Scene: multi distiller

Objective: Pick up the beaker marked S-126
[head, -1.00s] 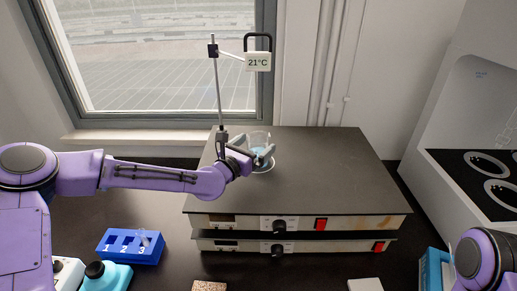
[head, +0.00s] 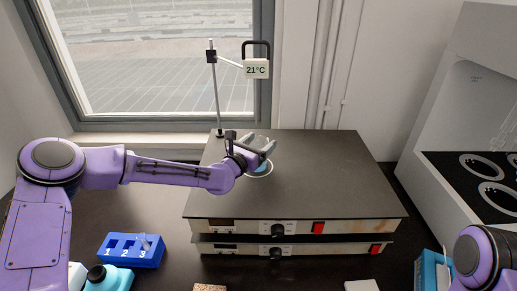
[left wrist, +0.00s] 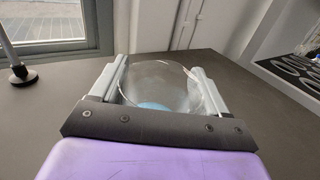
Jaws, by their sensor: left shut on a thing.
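A clear glass beaker with blue liquid (left wrist: 158,82) stands between the fingers of my left gripper (left wrist: 160,80) in the left wrist view. The fingers are shut on its two sides. In the head view my left gripper (head: 262,148) is over the left part of the dark hotplate top (head: 320,185), and a bit of blue (head: 260,167) shows below it at a pale ring. No S-126 label can be read. I cannot tell whether the beaker's base touches the plate. My right gripper is out of view.
A metal stand (head: 215,95) with a 21°C display (head: 256,69) rises behind the gripper. A blue numbered rack (head: 130,250) and a teal bottle (head: 106,277) are at the front left. The hotplate's right side is clear.

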